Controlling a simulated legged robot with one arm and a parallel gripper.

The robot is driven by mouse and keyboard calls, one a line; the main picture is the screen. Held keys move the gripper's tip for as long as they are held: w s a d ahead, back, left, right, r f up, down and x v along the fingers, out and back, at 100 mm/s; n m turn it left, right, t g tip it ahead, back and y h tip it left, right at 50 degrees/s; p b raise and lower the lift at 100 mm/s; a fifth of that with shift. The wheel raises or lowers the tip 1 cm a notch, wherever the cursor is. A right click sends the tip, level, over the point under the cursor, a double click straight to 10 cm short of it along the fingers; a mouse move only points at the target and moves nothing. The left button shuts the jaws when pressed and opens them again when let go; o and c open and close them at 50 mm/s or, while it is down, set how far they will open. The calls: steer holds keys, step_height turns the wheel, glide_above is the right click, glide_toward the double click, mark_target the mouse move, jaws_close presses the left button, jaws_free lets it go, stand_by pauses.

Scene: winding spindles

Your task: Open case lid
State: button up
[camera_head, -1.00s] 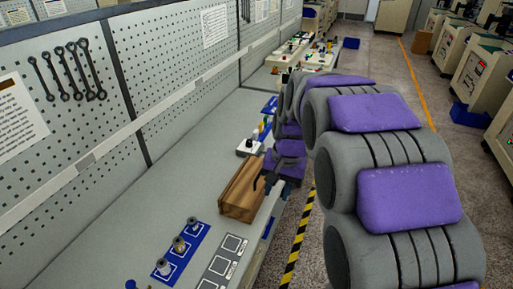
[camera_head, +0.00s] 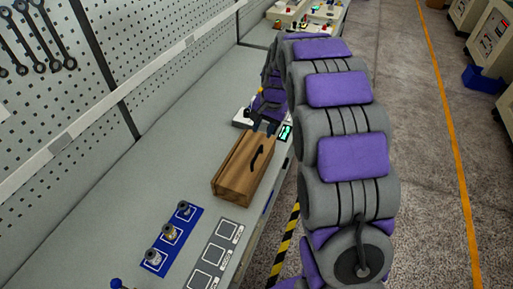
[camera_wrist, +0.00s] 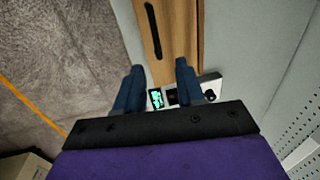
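The case is a brown wooden box (camera_head: 236,183) on the grey workbench, with its lid closed. A dark handle (camera_head: 256,158) sits on the lid. The case also shows at the top of the wrist view (camera_wrist: 180,45), with the handle (camera_wrist: 153,28) along its left part. My gripper (camera_head: 267,127) is at the far end of the case, apart from the handle. In the wrist view its two blue fingers (camera_wrist: 161,78) are spread with nothing between them; whether a fingertip touches the case, I cannot tell.
A white device (camera_head: 242,118) stands beyond the case. A pegboard wall (camera_head: 170,45) rises on the left. Bare bench (camera_head: 100,222) lies left of the case.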

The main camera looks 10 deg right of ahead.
glide_above(258, 151)
steer(key=d, duration=0.2)
step_height(258, 151, down, 7)
steer(key=a+f, duration=0.1)
steer(key=a+f+b, duration=0.1)
steer(key=f, duration=0.1)
steer(key=shift+a+f, duration=0.15)
steer(key=shift+d, duration=0.8)
steer(key=shift+c, duration=1.5)
steer(key=shift+a, duration=0.5)
jaws_close()
steer(key=shift+d, duration=0.1)
